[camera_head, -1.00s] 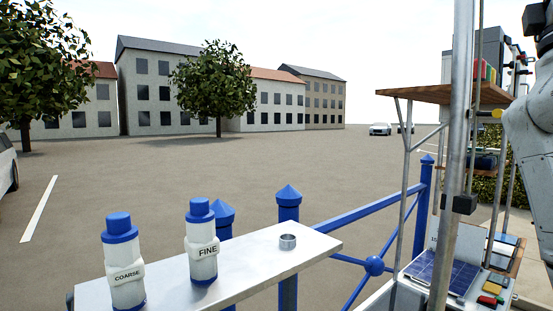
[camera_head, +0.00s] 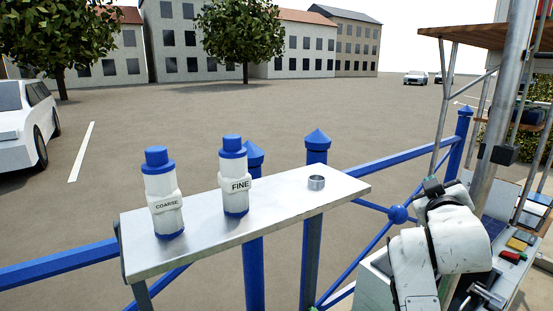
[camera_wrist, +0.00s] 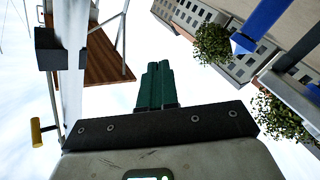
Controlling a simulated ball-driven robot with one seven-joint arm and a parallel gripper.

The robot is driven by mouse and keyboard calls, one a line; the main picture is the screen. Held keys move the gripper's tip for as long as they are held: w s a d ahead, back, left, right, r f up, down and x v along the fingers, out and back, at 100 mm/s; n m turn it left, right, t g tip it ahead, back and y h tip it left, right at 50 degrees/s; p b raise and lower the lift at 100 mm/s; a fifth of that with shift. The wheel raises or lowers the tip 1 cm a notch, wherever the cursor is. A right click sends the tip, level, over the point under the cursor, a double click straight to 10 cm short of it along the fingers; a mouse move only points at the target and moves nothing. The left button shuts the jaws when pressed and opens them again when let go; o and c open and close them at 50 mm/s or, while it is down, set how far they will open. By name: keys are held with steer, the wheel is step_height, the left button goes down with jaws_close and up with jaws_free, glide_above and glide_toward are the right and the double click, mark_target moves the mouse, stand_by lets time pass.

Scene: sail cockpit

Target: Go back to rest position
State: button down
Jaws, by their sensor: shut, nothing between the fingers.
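My gripper (camera_wrist: 158,68) shows in the wrist view as two dark green fingers pressed together, with nothing between them. It points toward open air, with sky and buildings behind it. My white arm fills the lower right of the head view; I cannot clearly make out the gripper there. The arm is to the right of the metal shelf (camera_head: 275,218), apart from it. On the shelf stand a bottle marked COARSE (camera_head: 163,195) and a bottle marked FINE (camera_head: 234,178), both upright with blue caps. A small metal ring or cup (camera_head: 316,182) sits near the shelf's right end.
A blue railing (camera_head: 375,155) runs behind the shelf. A metal pole (camera_head: 505,140) and a wooden shelf (camera_head: 470,36) stand at the right, close to my arm; both pole and shelf also show left in the wrist view. A white car (camera_head: 22,125) is parked far left.

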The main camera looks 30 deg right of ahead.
steer(key=s+a+f+n+g+y, duration=0.15)
steer(key=a+f+y, duration=0.35)
steer(key=a+f, duration=0.75)
steer(key=s+a+f+g+y, duration=0.25)
steer(key=a+f+y, duration=0.25)
steer(key=a+f, duration=0.7)
steer(key=s+a+f+n+g+y, duration=0.2)
steer(key=s+a+f+g+y, duration=0.3)
steer(key=s+f, duration=0.6)
steer(key=s+f+g+h, duration=0.1)
steer(key=s+f, duration=0.5)
steer(key=s, duration=0.4)
steer(key=shift+d+m+g+h, duration=0.25)
steer(key=shift+m+g+h, duration=0.05)
steer(key=shift+m+g, duration=0.15)
